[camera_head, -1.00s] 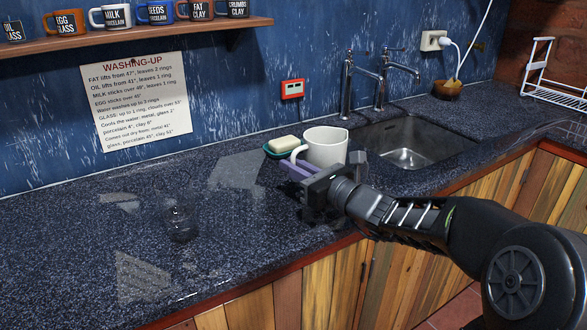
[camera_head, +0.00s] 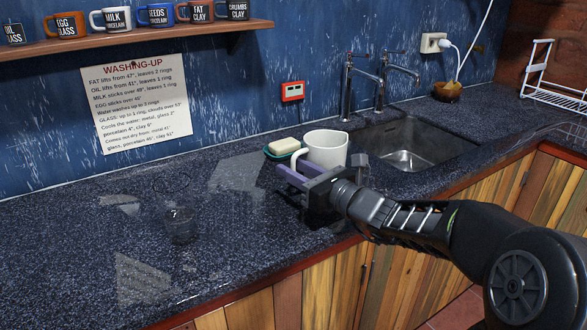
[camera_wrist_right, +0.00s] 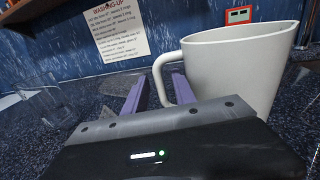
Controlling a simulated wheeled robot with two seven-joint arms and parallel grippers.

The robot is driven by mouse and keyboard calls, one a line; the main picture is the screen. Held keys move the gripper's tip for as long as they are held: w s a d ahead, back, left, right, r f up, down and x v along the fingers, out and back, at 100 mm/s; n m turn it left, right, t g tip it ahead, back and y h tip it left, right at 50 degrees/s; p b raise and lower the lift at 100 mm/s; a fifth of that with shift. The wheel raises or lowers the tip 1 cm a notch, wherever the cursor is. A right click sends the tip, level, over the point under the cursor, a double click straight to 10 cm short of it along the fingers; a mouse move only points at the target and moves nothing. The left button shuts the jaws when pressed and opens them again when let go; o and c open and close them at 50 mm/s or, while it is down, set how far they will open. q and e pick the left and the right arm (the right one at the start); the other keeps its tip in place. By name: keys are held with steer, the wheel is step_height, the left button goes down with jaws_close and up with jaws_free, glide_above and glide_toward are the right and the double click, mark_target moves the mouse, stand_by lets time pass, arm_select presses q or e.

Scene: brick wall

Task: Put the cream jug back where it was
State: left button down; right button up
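The cream jug (camera_head: 327,147) is a pale, wide jug with a loop handle on its left side. My left gripper is not in view.
A clear glass (camera_head: 182,222) stands on the counter at left. The sink (camera_head: 412,143) with taps is to the right. Labelled mugs stand on a wall shelf (camera_head: 150,33). The counter's left part is mostly clear.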

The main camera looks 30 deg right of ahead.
steer(key=s, duration=0.3)
steer(key=s+d, duration=0.1)
steer(key=s, duration=0.3)
steer(key=s+d+p, duration=0.1)
steer(key=s, duration=0.3)
steer(key=shift+s, duration=0.25)
stand_by(0.3)
